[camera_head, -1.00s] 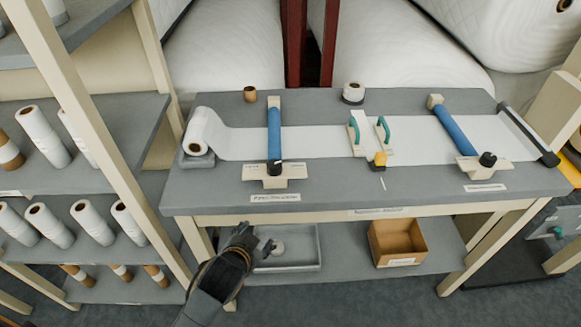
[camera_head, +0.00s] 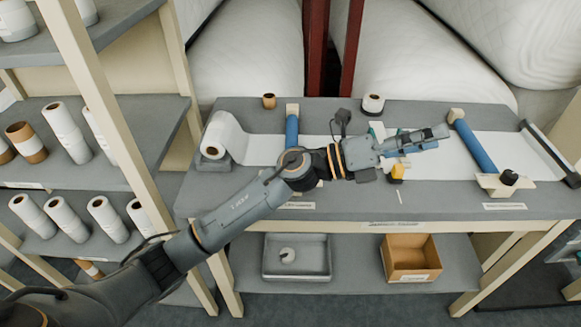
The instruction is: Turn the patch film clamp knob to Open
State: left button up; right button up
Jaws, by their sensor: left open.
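Two clamps with blue bars lie across the white film strip (camera_head: 262,149) on the grey table. The right blue bar (camera_head: 473,145) has a black knob (camera_head: 509,178) on a cream base at its near end. The left blue bar (camera_head: 292,128) shows only at its far part; my arm hides its near end and knob. The labels are too small to read, so I cannot tell which knob is the patch film one. My left gripper (camera_head: 438,140) is open and empty, above the film between the clamps, pointing right toward the right bar. My right gripper is not in view.
A film roll (camera_head: 222,134) lies at the table's left. A tray (camera_head: 297,272) and an open box (camera_head: 410,258) sit on the lower shelf. A storage rack (camera_head: 109,92) stands left.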

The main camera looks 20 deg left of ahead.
pick_arm(q)
notch_tip(320, 180, down, 5)
jog(key=s+d+m+g+y, duration=0.1)
jog(key=d+m+g+y, duration=0.1)
jog(key=m+g+y, duration=0.45)
jog(key=w+a+f+m+y, duration=0.3)
jog(key=a+f+m+y, duration=0.25)
jog(key=a, duration=0.25)
jog(key=w+a+r+y, duration=0.2)
jog(key=a+y, duration=0.2)
jog(key=a, duration=0.6)
jog(key=w+a+r+y, duration=0.2)
jog(key=a+y, duration=0.3)
jog(key=a, duration=0.4)
jog(key=f+p, duration=0.1)
jog(key=f, duration=0.5)
jog(key=f+p, duration=0.2)
jog(key=f, duration=0.5)
jog(key=shift+w+a+f, duration=0.1)
jog(key=shift+w+f, duration=0.05)
jog(key=shift+w, duration=0.05)
jog(key=c, duration=1.2)
